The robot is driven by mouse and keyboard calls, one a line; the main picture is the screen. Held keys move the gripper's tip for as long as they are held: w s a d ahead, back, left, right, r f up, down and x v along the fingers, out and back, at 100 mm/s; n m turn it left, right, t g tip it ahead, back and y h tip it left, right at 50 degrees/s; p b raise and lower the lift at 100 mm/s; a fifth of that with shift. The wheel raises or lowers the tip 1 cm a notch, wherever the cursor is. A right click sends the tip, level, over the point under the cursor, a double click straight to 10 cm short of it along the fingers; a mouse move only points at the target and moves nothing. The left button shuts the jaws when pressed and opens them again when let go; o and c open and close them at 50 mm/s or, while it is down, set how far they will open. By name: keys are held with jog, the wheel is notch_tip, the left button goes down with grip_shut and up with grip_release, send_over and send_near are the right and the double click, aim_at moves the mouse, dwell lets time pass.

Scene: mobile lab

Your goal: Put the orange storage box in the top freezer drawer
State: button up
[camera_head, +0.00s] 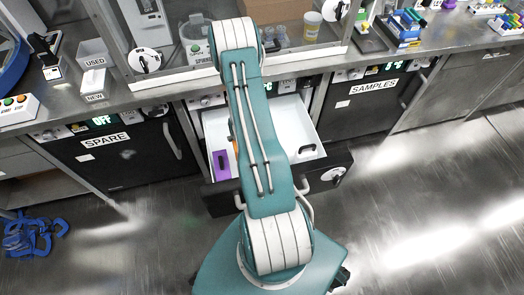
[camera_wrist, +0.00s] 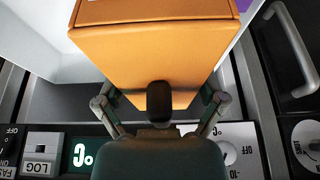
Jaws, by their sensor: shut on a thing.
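The orange storage box (camera_wrist: 155,50) fills the upper middle of the wrist view. My gripper (camera_wrist: 160,104) is shut on its near end. In the head view only a thin orange sliver of the box (camera_head: 235,147) shows beside my arm; my arm hides the rest and the gripper. The freezer drawer (camera_head: 300,118) is pulled open, with a white interior. The box is over or within the drawer's left part; I cannot tell whether it touches the floor of the drawer. A purple box (camera_head: 221,164) lies in the drawer's front left corner.
The freezer marked SPARE (camera_head: 115,155) at left and the one marked SAMPLES (camera_head: 368,95) at right are shut. A steel bench (camera_head: 100,105) runs above them. A blue coiled object (camera_head: 32,235) lies on the floor at left. The floor at right is clear.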

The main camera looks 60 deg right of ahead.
jog(key=f, duration=0.3)
jog(key=shift+s, duration=0.2)
notch_tip(320, 180, down, 10)
jog(key=shift+r, duration=0.15)
jog(key=o, duration=1)
jog(key=shift+a, duration=0.1)
